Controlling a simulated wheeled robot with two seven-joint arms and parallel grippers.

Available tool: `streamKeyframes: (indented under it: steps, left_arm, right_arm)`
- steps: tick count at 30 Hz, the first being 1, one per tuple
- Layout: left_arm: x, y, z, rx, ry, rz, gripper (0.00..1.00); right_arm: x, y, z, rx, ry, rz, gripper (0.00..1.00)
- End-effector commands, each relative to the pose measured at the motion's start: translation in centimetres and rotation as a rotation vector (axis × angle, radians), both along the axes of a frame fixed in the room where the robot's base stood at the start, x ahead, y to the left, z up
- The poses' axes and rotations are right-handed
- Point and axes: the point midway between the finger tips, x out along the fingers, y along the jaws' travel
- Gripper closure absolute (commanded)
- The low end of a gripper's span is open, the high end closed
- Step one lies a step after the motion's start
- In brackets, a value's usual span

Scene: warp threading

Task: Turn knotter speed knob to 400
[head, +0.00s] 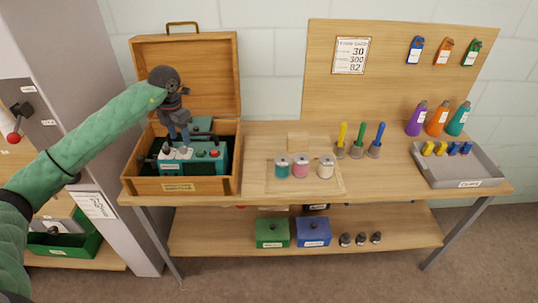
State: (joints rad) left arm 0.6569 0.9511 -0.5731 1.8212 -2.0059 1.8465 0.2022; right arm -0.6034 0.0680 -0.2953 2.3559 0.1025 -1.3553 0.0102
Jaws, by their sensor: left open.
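The knotter (206,168), a teal machine with a grey top panel, sits inside an open wooden case (131,182) on the left end of the table. Small pale controls show on its panel, along with a red button (214,153) and a green one. I cannot tell which control is the speed knob, and no scale is readable. My left gripper (179,138) points down just above the pale controls at the panel's left part, open. Whether its fingers surround or touch a control is unclear, and they hide part of the machine. My right gripper is not in view.
The case lid (210,75) stands open behind my left arm. A board with thread cones (326,168), colored-handled tools (358,150) and a grey tray (470,168) stand to the right. A small framed card (351,55) on the back panel shows 30, 300 and 82.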

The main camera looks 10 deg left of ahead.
Motion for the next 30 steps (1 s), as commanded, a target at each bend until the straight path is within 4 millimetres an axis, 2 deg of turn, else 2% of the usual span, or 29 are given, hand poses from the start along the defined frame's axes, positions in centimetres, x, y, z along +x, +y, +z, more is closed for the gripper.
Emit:
streamKeyframes:
  steps: [6, 8, 20, 30]
  left_arm:
    - [0.1, 0.0, 2.7, 0.0, -0.003, -0.002, 0.52]
    - [0.0, -0.3, 3.1, -0.007, -0.001, -0.005, 0.52]
    - [0.1, -5.6, 0.7, -0.185, -0.044, -0.061, 0.52]
    - [-0.2, -10.9, -0.9, -0.368, -0.084, -0.097, 0.52]
  right_arm:
    - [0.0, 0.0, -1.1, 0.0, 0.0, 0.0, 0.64]
    - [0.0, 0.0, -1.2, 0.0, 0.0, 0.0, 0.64]
    - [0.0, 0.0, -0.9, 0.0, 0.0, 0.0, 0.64]
    - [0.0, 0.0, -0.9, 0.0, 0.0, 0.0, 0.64]
